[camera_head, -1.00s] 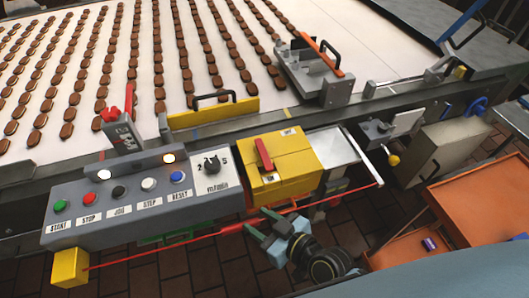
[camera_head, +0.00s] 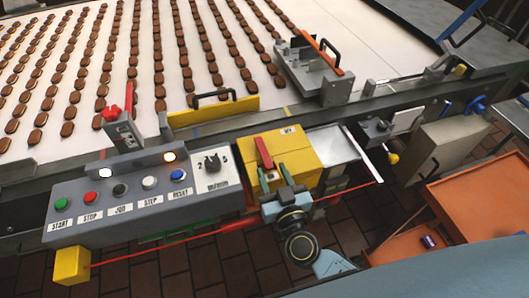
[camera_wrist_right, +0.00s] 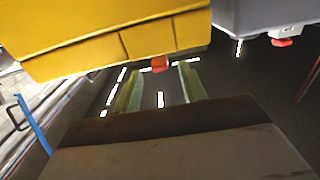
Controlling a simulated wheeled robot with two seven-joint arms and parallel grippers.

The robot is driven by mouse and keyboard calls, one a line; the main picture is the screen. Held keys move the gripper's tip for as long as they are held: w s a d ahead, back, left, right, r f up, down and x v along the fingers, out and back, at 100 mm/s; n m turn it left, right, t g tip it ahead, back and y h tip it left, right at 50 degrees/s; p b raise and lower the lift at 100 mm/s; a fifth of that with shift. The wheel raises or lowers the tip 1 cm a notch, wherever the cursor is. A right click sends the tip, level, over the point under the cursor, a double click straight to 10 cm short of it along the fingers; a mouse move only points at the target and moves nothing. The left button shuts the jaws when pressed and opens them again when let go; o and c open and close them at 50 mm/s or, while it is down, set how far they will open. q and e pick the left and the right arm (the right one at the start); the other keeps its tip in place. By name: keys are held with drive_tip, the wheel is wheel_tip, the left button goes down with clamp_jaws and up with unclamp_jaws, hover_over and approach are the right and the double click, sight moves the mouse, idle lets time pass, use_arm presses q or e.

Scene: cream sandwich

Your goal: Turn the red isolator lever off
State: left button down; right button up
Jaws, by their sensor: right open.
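The red isolator lever (camera_head: 262,150) lies across the top of a yellow box (camera_head: 295,152) at the right end of the control panel. My right gripper (camera_head: 276,178) is open at the box's near side, just below the lever's lower end. In the right wrist view the open fingers (camera_wrist_right: 162,88) point toward the underside of the yellow box (camera_wrist_right: 110,35). A small red piece (camera_wrist_right: 159,64), which may be the lever's end, shows between and beyond the fingertips. I cannot tell whether either finger touches the lever. My left gripper is not in view.
The grey control panel (camera_head: 140,205) with coloured buttons and a dial stands left of the box. A red pull cord (camera_head: 160,255) runs in front, behind my right wrist. A metal plate (camera_head: 330,145) is to the right. An orange cart (camera_head: 480,205) stands at right.

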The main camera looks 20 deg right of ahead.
sight(265, 154)
drive_tip(key=w, duration=0.7)
drive_tip(key=shift+w+a+b, duration=0.1)
drive_tip(key=shift+a+b, duration=0.05)
drive_tip(key=shift+b, duration=0.15)
clamp_jaws()
